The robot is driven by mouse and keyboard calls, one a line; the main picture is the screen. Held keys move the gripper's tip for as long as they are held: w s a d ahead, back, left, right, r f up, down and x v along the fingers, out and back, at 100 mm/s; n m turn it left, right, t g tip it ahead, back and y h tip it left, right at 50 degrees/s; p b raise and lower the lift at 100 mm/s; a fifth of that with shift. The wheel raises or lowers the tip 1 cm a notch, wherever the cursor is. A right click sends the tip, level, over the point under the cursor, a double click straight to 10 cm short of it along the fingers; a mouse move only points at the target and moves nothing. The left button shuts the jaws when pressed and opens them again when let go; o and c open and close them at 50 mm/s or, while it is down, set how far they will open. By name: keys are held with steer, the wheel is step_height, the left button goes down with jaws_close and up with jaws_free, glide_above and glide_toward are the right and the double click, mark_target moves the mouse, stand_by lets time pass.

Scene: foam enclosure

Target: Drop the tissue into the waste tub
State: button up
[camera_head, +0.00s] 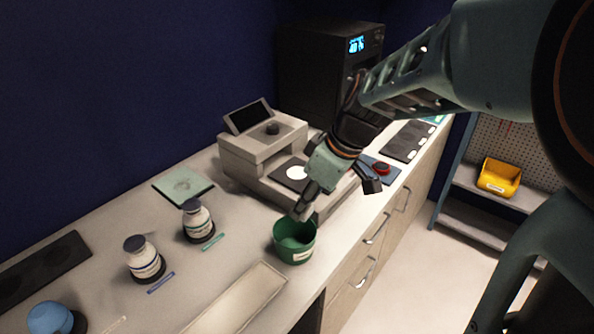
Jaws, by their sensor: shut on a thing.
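The green round waste tub (282,247) stands on the counter near its front edge, with a pale label on its side. My gripper (302,211) points down just above the tub's back rim. It is shut on the tissue (308,213), of which only a small pale piece shows at the fingertips. Most of the tissue is hidden by the fingers. I cannot tell whether the tissue touches the rim.
A grey instrument with a screen (262,150) stands behind the tub. Two labelled jars (198,222) and a long pale tray (237,302) lie to the left and front. A yellow bin (499,177) sits on a shelf at right.

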steer(key=o, duration=1.2)
